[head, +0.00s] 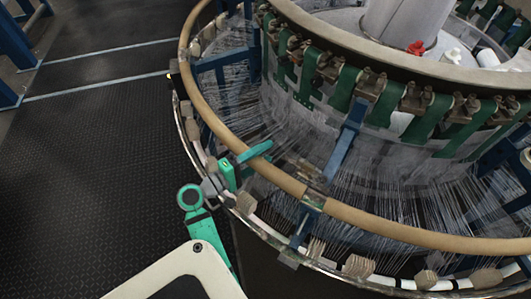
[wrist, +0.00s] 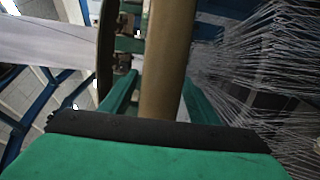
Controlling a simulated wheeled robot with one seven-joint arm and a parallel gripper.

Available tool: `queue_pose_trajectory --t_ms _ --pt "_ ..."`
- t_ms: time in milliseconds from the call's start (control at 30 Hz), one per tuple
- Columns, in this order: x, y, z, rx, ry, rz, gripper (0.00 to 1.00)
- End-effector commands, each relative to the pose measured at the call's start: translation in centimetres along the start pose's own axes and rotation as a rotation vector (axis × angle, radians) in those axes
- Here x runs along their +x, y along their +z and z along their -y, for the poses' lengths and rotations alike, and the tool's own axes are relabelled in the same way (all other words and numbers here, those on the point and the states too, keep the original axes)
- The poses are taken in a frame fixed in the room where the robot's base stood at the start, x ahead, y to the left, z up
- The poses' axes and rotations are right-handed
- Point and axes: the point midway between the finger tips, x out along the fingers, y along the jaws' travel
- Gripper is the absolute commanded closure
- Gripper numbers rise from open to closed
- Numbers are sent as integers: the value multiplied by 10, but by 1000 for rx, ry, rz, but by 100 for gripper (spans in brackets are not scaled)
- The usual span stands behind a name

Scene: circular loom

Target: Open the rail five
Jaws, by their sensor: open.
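A tan curved rail (head: 222,132) runs around the outside of the circular loom. I see no number on it, so I cannot tell which section is rail five. A joint with a metal bracket (head: 313,190) sits on the rail to the right of my gripper. My green gripper (head: 242,164) is at the left front of the ring, open, with its fingers on either side of the rail. In the wrist view the rail (wrist: 166,60) passes between the two open fingers (wrist: 160,98). Whether either finger touches it is unclear.
Fine white threads (head: 345,170) fan inward behind the rail to the loom's core. Blue posts (head: 347,135) and green straps (head: 309,75) stand inside. A lower rim with several brush-like blocks (head: 359,266) runs below the rail. The dark floor (head: 95,130) at left is clear.

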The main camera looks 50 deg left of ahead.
Motion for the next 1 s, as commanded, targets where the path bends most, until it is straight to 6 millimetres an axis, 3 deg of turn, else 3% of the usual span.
queue_pose_trajectory --t_ms 433,667,867,1000 --pt "10 0 0 0 0 0 45" --pt "10 0 0 0 0 0 100" --pt "13 2 -4 -3 -2 4 100" --pt "23 7 -17 -19 -9 19 100"
